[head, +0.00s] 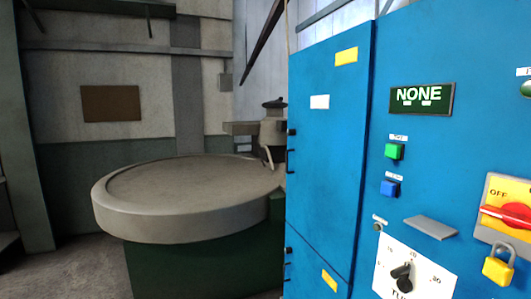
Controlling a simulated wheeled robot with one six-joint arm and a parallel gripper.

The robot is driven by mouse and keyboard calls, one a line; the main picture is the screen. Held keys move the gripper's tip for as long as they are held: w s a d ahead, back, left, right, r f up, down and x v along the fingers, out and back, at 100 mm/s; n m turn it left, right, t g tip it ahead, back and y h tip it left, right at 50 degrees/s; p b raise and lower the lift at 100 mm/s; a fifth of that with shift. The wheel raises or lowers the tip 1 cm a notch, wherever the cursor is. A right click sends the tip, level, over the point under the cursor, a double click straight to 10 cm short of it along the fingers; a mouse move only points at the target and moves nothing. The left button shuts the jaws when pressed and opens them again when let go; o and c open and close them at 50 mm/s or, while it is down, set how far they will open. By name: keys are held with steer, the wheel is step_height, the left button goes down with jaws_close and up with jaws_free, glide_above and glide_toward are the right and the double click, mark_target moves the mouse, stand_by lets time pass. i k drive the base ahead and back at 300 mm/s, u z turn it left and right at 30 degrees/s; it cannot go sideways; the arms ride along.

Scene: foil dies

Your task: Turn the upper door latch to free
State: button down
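The blue cabinet's upper door (328,175) stands right of centre in the head view and looks shut. It carries a yellow label (346,56) and a white label (319,102). A small black fitting (291,132) and a black handle-like piece (290,161) sit on its left edge, seen nearly edge-on. I cannot tell which of them is the latch or how it is turned. A lower door (308,277) is below, with another small black fitting (288,250). My gripper is not in view.
The cabinet's right panel holds a display reading NONE (421,99), green (393,151) and blue (389,188) buttons, a small shelf (430,228), a dial (402,277), a red switch (508,215) and a yellow padlock (498,267). A large round table (185,190) stands left, close to the cabinet.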

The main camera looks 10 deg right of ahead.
mark_target(290, 132)
steer(key=u, duration=0.4)
steer(key=i, duration=2.7)
steer(key=z, duration=0.5)
